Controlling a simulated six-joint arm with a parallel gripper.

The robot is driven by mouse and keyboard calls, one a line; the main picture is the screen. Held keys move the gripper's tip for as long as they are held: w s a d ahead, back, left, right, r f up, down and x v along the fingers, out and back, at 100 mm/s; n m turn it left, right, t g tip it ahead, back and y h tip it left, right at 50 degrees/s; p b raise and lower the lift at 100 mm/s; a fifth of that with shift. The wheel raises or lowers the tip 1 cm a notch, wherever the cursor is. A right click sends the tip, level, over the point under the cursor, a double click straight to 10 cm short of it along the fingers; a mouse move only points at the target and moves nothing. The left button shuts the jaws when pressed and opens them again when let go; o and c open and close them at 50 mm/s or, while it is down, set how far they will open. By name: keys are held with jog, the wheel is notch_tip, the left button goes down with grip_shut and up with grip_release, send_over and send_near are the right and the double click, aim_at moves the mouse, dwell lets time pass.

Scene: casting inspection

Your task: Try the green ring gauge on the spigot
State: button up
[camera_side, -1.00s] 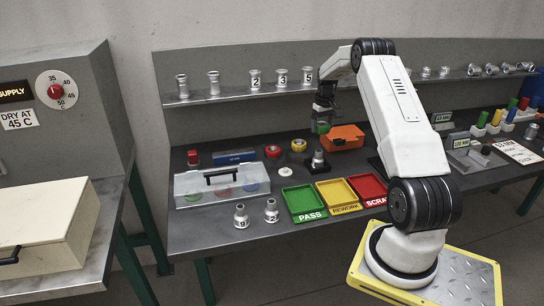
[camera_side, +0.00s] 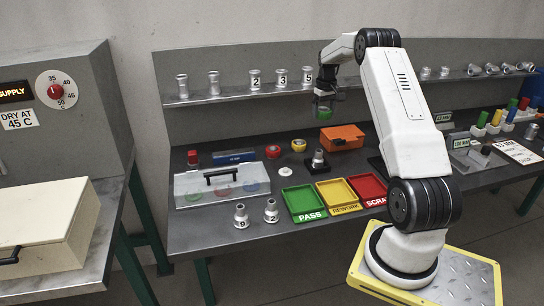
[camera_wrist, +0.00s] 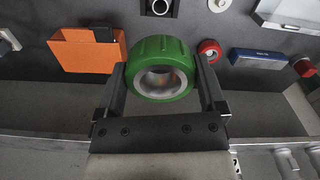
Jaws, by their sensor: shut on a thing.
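The green ring gauge (camera_side: 324,114) is held in my gripper (camera_side: 325,101), above the bench in front of the shelf. In the wrist view the ring gauge (camera_wrist: 161,47) sits between the two fingers of my gripper (camera_wrist: 164,82), its bore facing the camera. In the wrist view a bright round end on a black block (camera_wrist: 158,7) shows at the top edge, partly cut off. The ring is well apart from it.
An orange box (camera_side: 342,137) stands behind the spigot. Green, yellow and red trays (camera_side: 305,215) lie in front. Castings stand on the shelf (camera_side: 230,97).

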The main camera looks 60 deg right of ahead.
jog(key=shift+r, duration=1.55)
